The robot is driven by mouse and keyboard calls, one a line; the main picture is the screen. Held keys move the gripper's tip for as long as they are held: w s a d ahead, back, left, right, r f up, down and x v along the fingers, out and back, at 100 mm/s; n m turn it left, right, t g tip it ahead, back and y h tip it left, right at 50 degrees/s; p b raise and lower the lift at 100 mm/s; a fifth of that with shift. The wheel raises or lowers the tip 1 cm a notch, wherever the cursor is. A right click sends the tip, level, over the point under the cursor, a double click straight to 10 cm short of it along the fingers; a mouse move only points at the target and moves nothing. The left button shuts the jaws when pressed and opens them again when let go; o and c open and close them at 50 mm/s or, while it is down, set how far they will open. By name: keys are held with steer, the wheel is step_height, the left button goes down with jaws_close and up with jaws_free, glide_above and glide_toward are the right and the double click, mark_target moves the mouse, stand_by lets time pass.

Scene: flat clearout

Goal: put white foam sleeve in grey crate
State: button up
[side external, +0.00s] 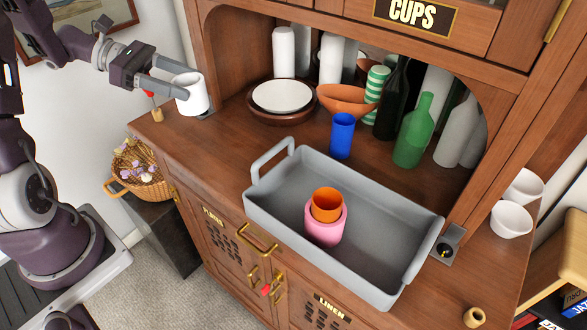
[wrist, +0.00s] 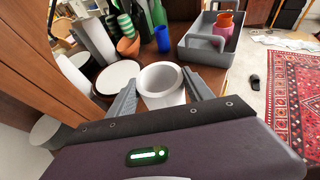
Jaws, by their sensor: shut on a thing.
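The white foam sleeve (side external: 192,95) is a short, thick-walled, hollow white cylinder at the left end of the wooden counter. My gripper (side external: 190,88) is shut on it, one finger on each side. In the wrist view the sleeve (wrist: 163,86) stands open end up between the two fingers (wrist: 161,93). I cannot tell whether its base touches the counter. The grey crate (side external: 390,287) is a long tray with raised end handles at the counter's front, to the right of my gripper. It holds a pink sleeve (side external: 325,232) with an orange cup (side external: 327,203) in it.
Stacked plates (side external: 283,97), an orange bowl (side external: 346,101) and a blue cup (side external: 342,136) stand behind the crate. A green bottle (side external: 414,135) and several other bottles fill the alcove. White bowls (side external: 512,220) sit at right. The crate's left part is bare.

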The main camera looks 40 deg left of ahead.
step_height(320, 180, up, 5)
steer(key=w+d+m+g+h, duration=0.2)
steer(key=d+m+g, duration=0.35)
steer(key=d, duration=2.15)
steer(key=s+d+m+g, duration=0.55)
steer(key=s+d, duration=1.05)
steer(key=d, duration=0.4)
steer(key=n, duration=0.1)
glide_above(387, 237)
step_height(387, 237, down, 10)
steer(key=shift+f, duration=2.1)
